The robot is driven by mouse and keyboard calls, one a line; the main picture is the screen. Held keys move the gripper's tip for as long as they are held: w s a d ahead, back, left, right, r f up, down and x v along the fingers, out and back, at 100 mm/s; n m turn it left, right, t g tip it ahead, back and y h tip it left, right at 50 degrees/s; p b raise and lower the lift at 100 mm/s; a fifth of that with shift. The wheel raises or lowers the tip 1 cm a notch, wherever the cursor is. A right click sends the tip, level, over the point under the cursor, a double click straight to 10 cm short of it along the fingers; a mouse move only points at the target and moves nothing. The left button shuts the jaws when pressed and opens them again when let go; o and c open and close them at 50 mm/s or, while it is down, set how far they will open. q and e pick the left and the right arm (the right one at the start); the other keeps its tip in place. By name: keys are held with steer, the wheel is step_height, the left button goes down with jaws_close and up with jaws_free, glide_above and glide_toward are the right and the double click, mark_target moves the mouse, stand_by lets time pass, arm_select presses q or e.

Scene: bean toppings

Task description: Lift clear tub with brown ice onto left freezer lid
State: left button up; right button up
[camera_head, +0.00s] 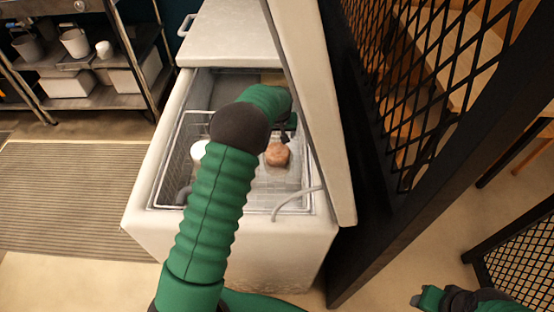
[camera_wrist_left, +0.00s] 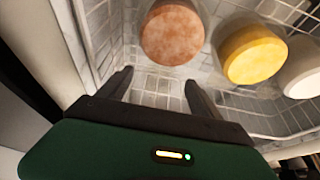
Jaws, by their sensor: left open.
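The tub with brown ice (camera_head: 278,154) sits inside the chest freezer, in the wire basket; it also shows in the left wrist view (camera_wrist_left: 172,32) at the top, seen as a round reddish-brown block. My left gripper (camera_wrist_left: 160,80) is open and empty, with its two fingers pointing toward the basket and the brown tub beyond them, apart from it. In the head view my left arm reaches into the freezer and hides most of that gripper. The left freezer lid (camera_head: 228,38) is a closed white lid at the back. My right gripper (camera_head: 430,298) is at the lower right edge, its fingers unclear.
A yellow tub (camera_wrist_left: 252,54) and a white tub (camera_wrist_left: 302,68) stand beside the brown one. The wire basket (camera_head: 180,150) surrounds them. The raised freezer lid (camera_head: 318,120) stands on the right, beside a black mesh partition (camera_head: 420,90). A metal shelf (camera_head: 85,60) stands at the left.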

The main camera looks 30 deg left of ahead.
arm_select(q)
steer(key=f, duration=0.1)
steer(key=w+f, duration=0.1)
steer(key=w+d+f, duration=0.1)
steer(key=f, duration=0.1)
steer(key=a+f, duration=0.2)
steer(key=f, duration=0.1)
steer(key=w+a+f+b, duration=0.1)
steer(key=a+f, duration=0.1)
steer(key=shift+f, duration=0.15)
steer(key=shift+w+f, duration=0.15)
steer(key=shift+d+r, duration=0.4)
steer(key=shift+d, duration=0.15)
steer(key=shift+c, duration=0.4)
steer(key=shift+d+r, duration=0.15)
steer(key=shift+c, duration=2.5)
steer(key=shift+a+f, duration=0.25)
steer(key=shift+a, duration=0.15)
steer(key=c, duration=0.9)
steer(key=shift+d, duration=0.15)
jaws_close()
arm_select(e)
steer(key=shift+w+d+f, duration=0.1)
steer(key=shift+d+f, duration=0.45)
steer(key=shift+f, duration=0.3)
